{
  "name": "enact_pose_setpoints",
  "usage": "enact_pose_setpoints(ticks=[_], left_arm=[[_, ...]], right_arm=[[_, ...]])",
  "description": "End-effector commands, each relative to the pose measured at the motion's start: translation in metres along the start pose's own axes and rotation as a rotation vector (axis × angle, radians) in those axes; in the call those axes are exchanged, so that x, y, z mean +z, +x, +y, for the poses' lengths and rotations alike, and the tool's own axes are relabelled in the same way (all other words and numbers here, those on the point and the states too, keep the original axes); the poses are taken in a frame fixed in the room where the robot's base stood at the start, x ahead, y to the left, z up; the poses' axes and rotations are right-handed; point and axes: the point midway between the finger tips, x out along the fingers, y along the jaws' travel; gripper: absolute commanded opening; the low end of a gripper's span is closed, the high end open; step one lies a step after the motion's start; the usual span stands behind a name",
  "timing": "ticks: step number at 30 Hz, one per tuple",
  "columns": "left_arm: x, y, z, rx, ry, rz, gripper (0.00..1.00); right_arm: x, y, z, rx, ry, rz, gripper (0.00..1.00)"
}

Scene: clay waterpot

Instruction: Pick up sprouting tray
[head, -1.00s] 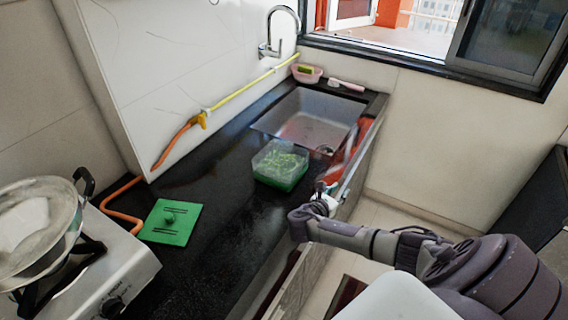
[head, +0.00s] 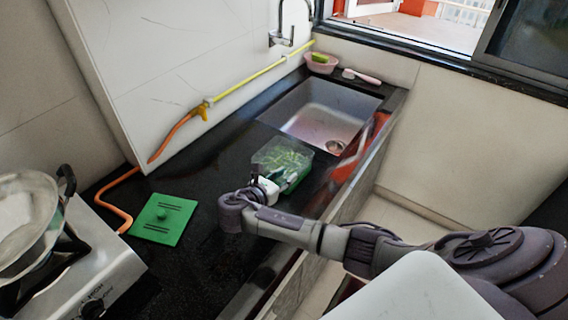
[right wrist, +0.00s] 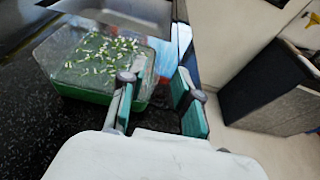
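The sprouting tray (head: 283,154) is a clear box with a green base and green sprouts. It rests on the black counter in front of the sink. My right gripper (head: 288,183) is at the tray's near side and hides part of it. In the right wrist view, the tray (right wrist: 85,68) is at the upper left, and the right gripper (right wrist: 158,98) is open with two teal-padded fingers. The left finger overlaps the tray's near edge; the right finger is outside it. Whether they touch it I cannot tell. My left gripper is not in view.
A green lid (head: 163,219) with a knob lies on the counter to the left. A stove (head: 95,275) with a metal pan (head: 25,225) is at the far left. The sink (head: 325,115) lies behind the tray. An orange hose (head: 125,190) runs along the wall.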

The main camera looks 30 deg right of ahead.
Motion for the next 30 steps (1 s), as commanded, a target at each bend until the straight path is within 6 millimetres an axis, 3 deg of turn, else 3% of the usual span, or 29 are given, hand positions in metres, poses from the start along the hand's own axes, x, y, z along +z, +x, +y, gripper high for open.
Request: enact_pose_setpoints(ticks=[3, 11, 19, 28, 30], left_arm=[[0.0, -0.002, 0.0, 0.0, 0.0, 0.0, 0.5], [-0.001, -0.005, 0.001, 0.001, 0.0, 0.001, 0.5], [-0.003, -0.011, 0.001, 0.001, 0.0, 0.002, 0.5], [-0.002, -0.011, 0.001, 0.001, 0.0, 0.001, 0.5], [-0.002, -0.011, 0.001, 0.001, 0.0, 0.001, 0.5]], right_arm=[[0.001, 0.02, -0.001, -0.002, 0.001, -0.001, 0.32], [0.0, 0.04, -0.003, -0.003, 0.001, -0.002, 0.32], [-0.005, 0.077, -0.008, -0.001, 0.001, -0.001, 0.32], [-0.006, 0.083, -0.008, 0.0, 0.001, 0.001, 0.32], [-0.006, 0.083, -0.008, 0.0, 0.001, 0.001, 0.22]])
